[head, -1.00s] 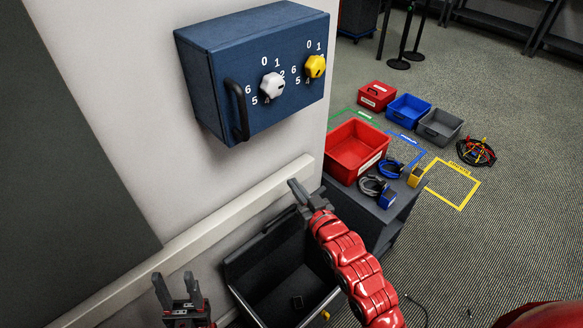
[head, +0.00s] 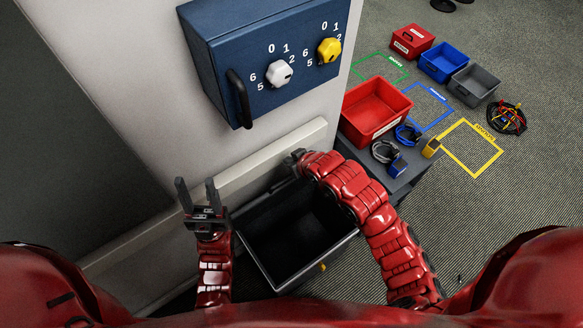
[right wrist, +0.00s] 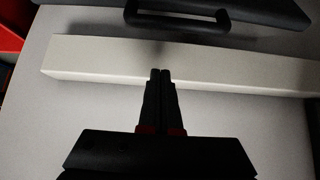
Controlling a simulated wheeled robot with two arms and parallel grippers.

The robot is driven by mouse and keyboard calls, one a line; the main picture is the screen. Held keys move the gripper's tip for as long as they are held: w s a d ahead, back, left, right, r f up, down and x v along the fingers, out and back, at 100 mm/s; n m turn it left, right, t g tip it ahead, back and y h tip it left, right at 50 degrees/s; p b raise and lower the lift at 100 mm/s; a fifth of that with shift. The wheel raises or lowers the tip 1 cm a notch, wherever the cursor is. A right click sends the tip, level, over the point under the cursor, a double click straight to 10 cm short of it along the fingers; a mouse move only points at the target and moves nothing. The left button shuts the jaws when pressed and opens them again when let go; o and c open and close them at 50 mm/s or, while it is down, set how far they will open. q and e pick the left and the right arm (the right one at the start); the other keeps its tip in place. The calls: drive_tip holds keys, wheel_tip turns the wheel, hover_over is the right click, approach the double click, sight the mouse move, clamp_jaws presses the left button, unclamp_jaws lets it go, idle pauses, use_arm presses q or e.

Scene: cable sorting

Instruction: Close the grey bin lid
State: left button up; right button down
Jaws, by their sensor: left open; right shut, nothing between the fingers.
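The dark grey bin (head: 318,262) stands open against the wall in the head view, its dark inside showing. My left gripper (head: 196,190) is open and empty, left of the bin.
A blue wall box (head: 225,60) with two knobs and a handle hangs above. A red bin (head: 378,112) and cables (head: 384,151) sit on a low cabinet at right. Smaller red, blue and grey (head: 476,86) bins stand on the floor beyond.

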wheel_tip(320, 180, down, 4)
drive_tip(key=shift+s+p, duration=0.1)
drive_tip(key=shift+p, duration=1.05)
drive_tip(key=shift+s+d+f, duration=0.1)
drive_tip(key=shift+s+d, duration=0.15)
drive_tip(key=shift+s, duration=0.05)
drive_tip(key=shift+f, duration=0.1)
drive_tip(key=shift+s, duration=0.1)
